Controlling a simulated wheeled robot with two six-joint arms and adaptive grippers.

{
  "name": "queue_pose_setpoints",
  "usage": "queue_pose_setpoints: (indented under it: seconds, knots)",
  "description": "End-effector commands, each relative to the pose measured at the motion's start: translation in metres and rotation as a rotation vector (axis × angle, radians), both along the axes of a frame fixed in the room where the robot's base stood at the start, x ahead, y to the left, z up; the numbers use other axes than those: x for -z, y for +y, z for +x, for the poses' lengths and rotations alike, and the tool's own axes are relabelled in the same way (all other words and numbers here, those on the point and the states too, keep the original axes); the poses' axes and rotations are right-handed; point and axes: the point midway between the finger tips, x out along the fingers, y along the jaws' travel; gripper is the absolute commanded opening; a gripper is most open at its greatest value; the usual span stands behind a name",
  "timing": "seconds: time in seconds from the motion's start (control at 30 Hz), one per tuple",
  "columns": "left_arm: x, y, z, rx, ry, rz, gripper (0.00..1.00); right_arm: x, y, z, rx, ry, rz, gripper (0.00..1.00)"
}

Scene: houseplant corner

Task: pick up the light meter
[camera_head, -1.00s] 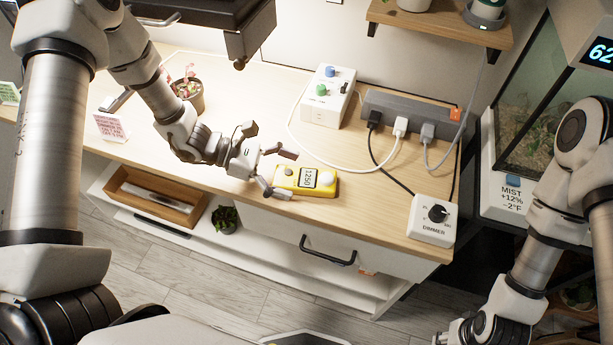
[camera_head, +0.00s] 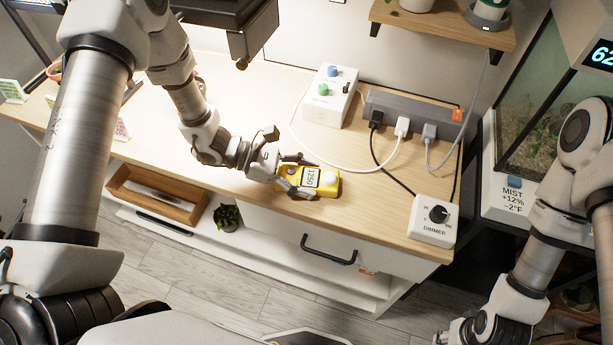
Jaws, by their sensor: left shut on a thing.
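The yellow light meter (camera_head: 328,183) lies near the front edge of the wooden tabletop. Its display reads 1250 and a pale round dome sits at its right part. My left gripper (camera_head: 299,177) is shut on the meter's left part, with one finger along the back side and one along the front side. The fingers hide some of the meter's left end. The meter looks to be at tabletop level; I cannot tell whether it is clear of the surface. My right arm comes in at the right, and its gripper (camera_head: 462,338) is cut off at the bottom edge.
Behind the meter are a white box with green and blue knobs (camera_head: 325,108) and a grey power strip (camera_head: 418,112) with plugs. A white cable (camera_head: 350,168) runs close behind the meter. A white dimmer (camera_head: 433,220) stands at the right front corner. A drawer handle (camera_head: 328,252) is below.

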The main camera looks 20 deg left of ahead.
Motion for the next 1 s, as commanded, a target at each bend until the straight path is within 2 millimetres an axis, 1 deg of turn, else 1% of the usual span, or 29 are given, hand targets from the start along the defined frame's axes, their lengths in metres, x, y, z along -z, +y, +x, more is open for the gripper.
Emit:
queue_pose_setpoints:
  seconds: [0.17,0.33,0.4,0.47,0.57,0.67,0.7,0.8,0.9,1.0]
  knots:
    - [-0.013,0.0,0.001,0.0,-0.003,-0.002,0.23,0.002,0.0,0.0,0.0,0.0,0.0,0.4]
    - [-0.036,0.0,0.001,0.0,-0.005,-0.002,0.23,0.006,0.0,0.0,0.0,0.0,0.0,0.4]
    - [-0.033,-0.012,-0.01,0.004,0.003,-0.001,0.23,0.012,0.0,0.0,0.0,0.0,0.0,0.4]
    - [-0.033,-0.022,-0.019,0.005,0.002,0.001,0.23,0.016,0.0,0.0,0.0,0.0,0.0,0.4]
    - [-0.035,-0.042,-0.035,0.006,0.003,0.002,0.23,0.023,0.0,0.0,0.0,0.0,0.0,0.4]
    - [-0.036,-0.066,-0.057,0.009,0.004,0.006,0.23,0.031,0.0,0.0,0.0,0.0,0.0,0.4]
    - [-0.039,-0.075,-0.064,0.01,0.002,0.006,0.23,0.033,0.0,0.0,0.0,0.0,0.0,0.4]
    - [-0.042,-0.096,-0.08,0.009,0.001,0.006,0.23,0.036,0.0,0.0,0.0,0.0,0.0,0.4]
    - [-0.046,-0.11,-0.092,0.006,0.0,0.004,0.23,0.037,0.0,0.0,0.0,0.0,0.0,0.4]
    - [-0.048,-0.118,-0.098,0.004,0.0,0.002,0.23,0.037,0.0,0.0,0.0,0.0,0.0,0.4]
